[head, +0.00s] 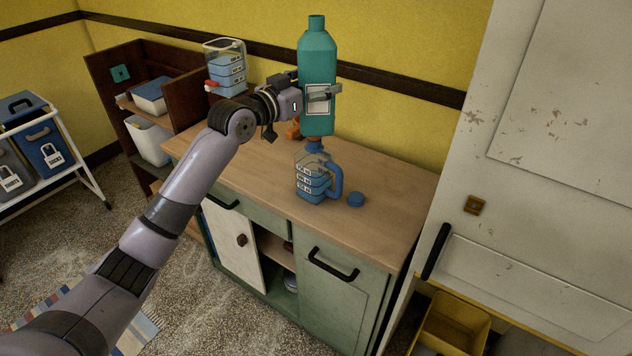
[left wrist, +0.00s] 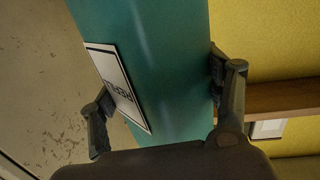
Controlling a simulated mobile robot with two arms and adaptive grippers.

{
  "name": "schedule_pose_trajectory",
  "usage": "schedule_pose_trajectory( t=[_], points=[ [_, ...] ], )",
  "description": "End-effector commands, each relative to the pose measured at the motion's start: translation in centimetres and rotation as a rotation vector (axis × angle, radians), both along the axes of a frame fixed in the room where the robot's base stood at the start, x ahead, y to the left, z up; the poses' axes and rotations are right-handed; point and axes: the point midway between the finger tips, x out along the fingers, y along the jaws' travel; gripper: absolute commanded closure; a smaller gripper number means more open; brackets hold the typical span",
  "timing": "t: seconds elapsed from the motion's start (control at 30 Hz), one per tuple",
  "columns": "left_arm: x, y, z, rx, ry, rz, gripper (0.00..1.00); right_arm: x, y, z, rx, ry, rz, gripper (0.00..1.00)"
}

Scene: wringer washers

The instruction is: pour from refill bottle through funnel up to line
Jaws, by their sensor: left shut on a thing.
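The teal refill bottle (head: 318,62) is upright, its neck at the top, above or just behind the jug on the counter. My left gripper (head: 318,93) is shut around its lower half, by the white label. In the left wrist view the bottle (left wrist: 165,70) fills the middle between the fingers (left wrist: 165,108), with part of the label (left wrist: 118,88) showing. The clear jug (head: 311,180) has a blue handle, blue contents and marked labels. My right gripper is in neither view.
A blue cap (head: 355,200) lies right of the jug on the wooden counter (head: 395,190). A clear container with blue layers (head: 226,70) stands at the back left. An orange thing (head: 292,129) is partly hidden behind the gripper. The counter's front left is clear.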

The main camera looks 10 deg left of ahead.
Motion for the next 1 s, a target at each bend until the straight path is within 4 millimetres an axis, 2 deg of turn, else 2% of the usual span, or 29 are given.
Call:
schedule_pose_trajectory(
  t=[0.27,1.0],
  points=[
    [-0.1,0.0,0.7,-0.002,-0.013,0.0,0.9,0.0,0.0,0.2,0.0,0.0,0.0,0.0],
    [-4.6,-1.5,4.9,-0.001,-0.012,-0.001,0.9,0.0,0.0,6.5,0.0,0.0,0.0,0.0]
  ],
)
